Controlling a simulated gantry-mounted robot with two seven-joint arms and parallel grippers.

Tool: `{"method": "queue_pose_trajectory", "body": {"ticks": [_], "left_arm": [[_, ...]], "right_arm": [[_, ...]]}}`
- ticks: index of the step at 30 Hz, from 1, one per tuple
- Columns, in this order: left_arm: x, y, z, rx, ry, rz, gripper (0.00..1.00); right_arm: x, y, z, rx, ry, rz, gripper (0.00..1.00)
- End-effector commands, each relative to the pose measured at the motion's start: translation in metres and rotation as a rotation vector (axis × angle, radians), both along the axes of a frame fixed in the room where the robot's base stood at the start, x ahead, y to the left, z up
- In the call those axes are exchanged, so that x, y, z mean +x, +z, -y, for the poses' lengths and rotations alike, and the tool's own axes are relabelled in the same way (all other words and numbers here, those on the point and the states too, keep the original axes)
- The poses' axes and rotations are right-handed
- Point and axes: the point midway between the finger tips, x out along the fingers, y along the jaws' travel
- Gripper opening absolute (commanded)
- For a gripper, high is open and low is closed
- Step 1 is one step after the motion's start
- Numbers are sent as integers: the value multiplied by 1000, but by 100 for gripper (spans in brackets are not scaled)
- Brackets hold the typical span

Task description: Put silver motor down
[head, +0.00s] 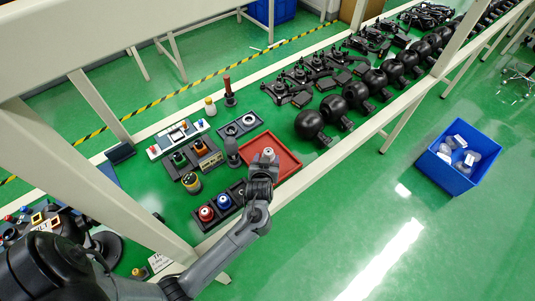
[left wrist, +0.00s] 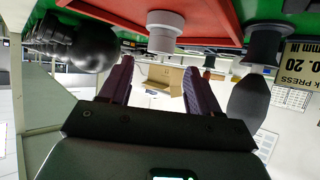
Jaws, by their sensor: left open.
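The silver motor (head: 268,153) is a small light-grey cylinder at the near left part of the red tray (head: 290,163). In the left wrist view, which is upside down, the silver motor (left wrist: 165,30) stands upright on the red tray surface. My left gripper (head: 264,164) is at the tray's near left edge, close to the motor. In the left wrist view my left gripper (left wrist: 157,72) has its two dark fingers spread apart with nothing between them. The motor lies beyond the fingertips, apart from them. My right gripper is not in view.
A dark holder with a red motor (head: 206,213) and a blue motor (head: 223,201) stands left of my left gripper. A dark upright tool (head: 232,152) stands left of the tray. Black round-headed units (head: 310,124) line the bench beyond. A blue bin (head: 447,175) sits on the floor.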

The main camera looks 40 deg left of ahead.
Motion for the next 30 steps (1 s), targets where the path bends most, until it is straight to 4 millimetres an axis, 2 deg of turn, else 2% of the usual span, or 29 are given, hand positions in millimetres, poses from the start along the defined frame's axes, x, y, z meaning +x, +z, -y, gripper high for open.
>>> {"method": "queue_pose_trajectory", "body": {"ticks": [6, 12, 18, 30], "left_arm": [[-30, 21, 20, -3, 1, -1, 62], [-47, 32, 32, -1, 0, -1, 62], [-54, 36, 36, 0, 1, 0, 62], [-54, 36, 37, 0, 1, 0, 62]], "right_arm": [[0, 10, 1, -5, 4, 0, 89], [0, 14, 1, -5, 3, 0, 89], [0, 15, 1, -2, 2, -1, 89], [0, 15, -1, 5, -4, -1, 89]]}}
